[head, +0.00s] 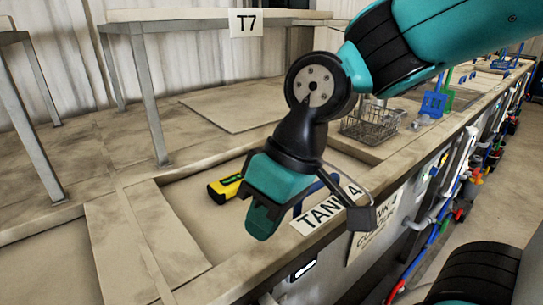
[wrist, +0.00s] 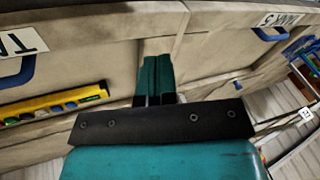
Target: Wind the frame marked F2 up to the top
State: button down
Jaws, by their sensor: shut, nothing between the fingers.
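I cannot make out the marked frame or a winding crank in either view. My gripper (head: 263,222) is shut and empty, pointing down over the tank edge beside the TANK 4 sign (head: 322,210). In the wrist view its teal fingers (wrist: 155,82) are together above pale tank covers. A blue handle (head: 312,190) stands partly hidden behind my gripper. In the wrist view one blue handle (wrist: 18,75) lies at the left and another (wrist: 270,34) at the upper right, by a TANK sign (wrist: 279,20).
A wire basket (head: 372,122) and blue items (head: 433,104) stand farther along the tanks. A table with a T7 sign (head: 246,23) stands behind.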

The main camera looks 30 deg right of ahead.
jog(key=w+d+r+m+t+p, duration=0.1)
jog(key=w+d+m+t+p, duration=0.15)
jog(key=w, duration=0.85)
jog(key=w+d+r+m+t+p, duration=0.2)
jog(key=w+d+m+p, duration=0.2)
jog(key=w, duration=0.7)
jog(key=w+d+f+m+t+h+p, duration=0.1)
jog(key=w+d+f+m+p, duration=0.1)
jog(key=w+d, duration=0.5)
jog(key=w+d+f+m+t+h+p, duration=0.1)
jog(key=w+d+f+m+t+p, duration=0.1)
jog(key=w+d, duration=0.6)
jog(key=shift+d+f+m+p, duration=0.2)
jog(key=shift+f+m+p, duration=0.15)
jog(key=shift+f+m, duration=0.3)
jog(key=shift+f+t, duration=0.25)
jog(key=shift+f, duration=0.05)
jog(key=shift+f+b, duration=2.65)
jog(key=shift+f, duration=1.6)
jog(key=shift+s, duration=0.1)
jog(key=shift+f+b, duration=0.4)
jog(key=shift+b, duration=0.05)
